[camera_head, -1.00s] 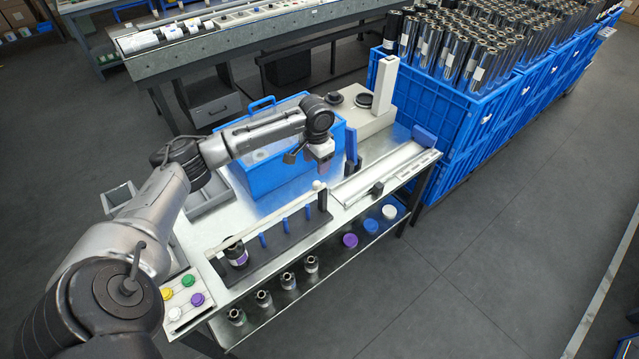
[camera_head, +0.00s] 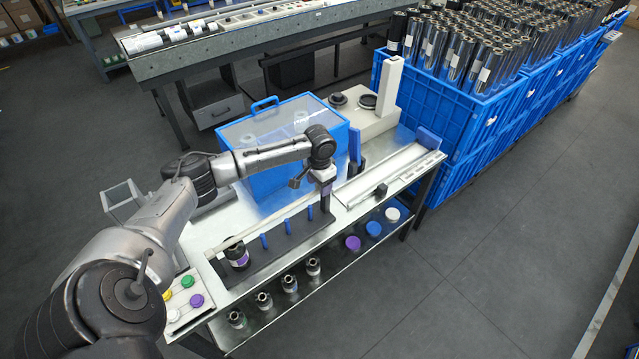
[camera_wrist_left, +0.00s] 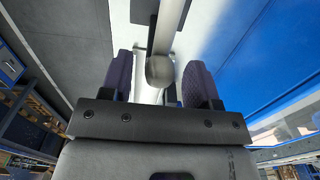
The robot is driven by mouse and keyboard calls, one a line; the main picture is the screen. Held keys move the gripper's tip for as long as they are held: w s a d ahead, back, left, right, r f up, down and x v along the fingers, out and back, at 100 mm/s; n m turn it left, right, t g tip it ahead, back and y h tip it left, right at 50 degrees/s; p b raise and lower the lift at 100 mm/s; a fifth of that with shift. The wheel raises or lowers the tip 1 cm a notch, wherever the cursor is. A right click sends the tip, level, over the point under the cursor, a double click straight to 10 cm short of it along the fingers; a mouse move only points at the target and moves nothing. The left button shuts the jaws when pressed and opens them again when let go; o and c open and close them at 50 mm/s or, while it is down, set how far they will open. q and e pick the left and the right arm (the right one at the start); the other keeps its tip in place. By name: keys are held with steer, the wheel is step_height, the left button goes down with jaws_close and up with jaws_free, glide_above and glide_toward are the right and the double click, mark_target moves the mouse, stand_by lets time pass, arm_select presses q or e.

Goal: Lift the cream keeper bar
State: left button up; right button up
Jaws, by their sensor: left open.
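The cream keeper bar (camera_head: 260,225) lies along the top of a dark rack (camera_head: 287,244) with blue uprights, on the metal bench. My left gripper (camera_head: 325,190) is over the right end of the bar and hides that end in the head view. In the left wrist view, the bar's rounded end (camera_wrist_left: 160,70) sits between the two dark finger pads of the open gripper (camera_wrist_left: 159,84). There are gaps on both sides, so no grip shows. My right gripper is not in view.
A blue bin with a clear lid (camera_head: 282,178) stands behind the rack. A pale rail (camera_head: 395,175) lies to the right. A black roll (camera_head: 236,256) is at the rack's left end, near a button box (camera_head: 188,300). Blue crates (camera_head: 428,125) stand beyond the bench.

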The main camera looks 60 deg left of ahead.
arm_select(q)
steer(key=shift+c, duration=0.3)
jaws_close()
